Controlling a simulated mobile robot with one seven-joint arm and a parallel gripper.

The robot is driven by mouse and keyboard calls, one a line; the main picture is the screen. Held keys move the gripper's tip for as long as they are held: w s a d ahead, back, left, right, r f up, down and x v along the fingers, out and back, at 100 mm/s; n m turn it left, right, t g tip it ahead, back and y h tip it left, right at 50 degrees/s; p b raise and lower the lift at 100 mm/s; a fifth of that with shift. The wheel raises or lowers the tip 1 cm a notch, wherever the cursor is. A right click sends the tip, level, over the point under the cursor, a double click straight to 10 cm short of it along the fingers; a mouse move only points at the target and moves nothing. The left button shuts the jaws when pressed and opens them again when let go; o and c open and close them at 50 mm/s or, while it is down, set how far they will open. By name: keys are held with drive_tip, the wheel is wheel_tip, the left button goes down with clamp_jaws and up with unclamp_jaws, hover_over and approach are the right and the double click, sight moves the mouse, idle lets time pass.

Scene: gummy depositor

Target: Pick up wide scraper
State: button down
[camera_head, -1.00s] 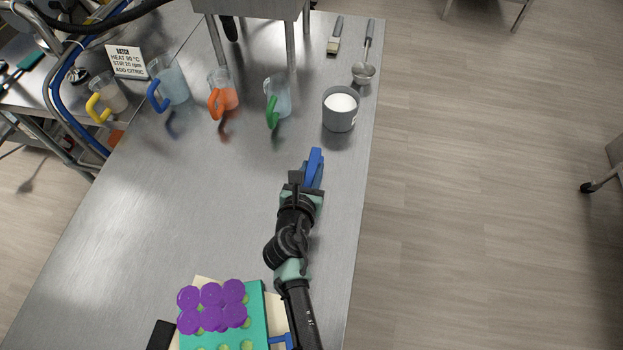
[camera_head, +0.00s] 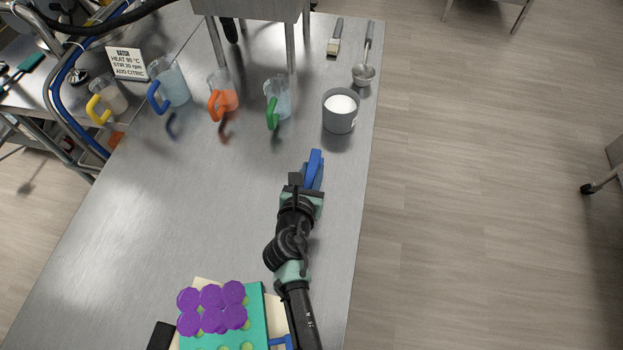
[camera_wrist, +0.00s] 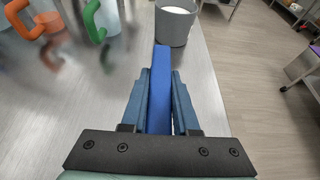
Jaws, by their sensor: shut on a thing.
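The wide scraper shows as a blue bar-shaped piece (camera_wrist: 160,85) between the two fingers of my gripper (camera_wrist: 158,100) in the wrist view. My gripper is shut on it, with a finger pressed along each side. In the head view the blue scraper (camera_head: 315,163) sticks out beyond my gripper (camera_head: 307,182), pointing toward the grey tub. The rest of the scraper is hidden by the gripper and wrist. I cannot tell whether it touches the table.
A grey tub of white powder (camera_head: 340,111) stands just ahead. Jugs with green (camera_head: 277,103), orange (camera_head: 222,95), blue (camera_head: 168,84) and yellow (camera_head: 106,96) handles stand left of it. A teal mould (camera_head: 255,308) with purple pieces lies at the front. The table's right edge is close.

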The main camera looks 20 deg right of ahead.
wheel_tip(320, 180, up, 10)
drive_tip(key=p, duration=0.2)
drive_tip(key=shift+p, duration=0.4)
drive_tip(key=c, duration=1.3)
unclamp_jaws()
clamp_jaws()
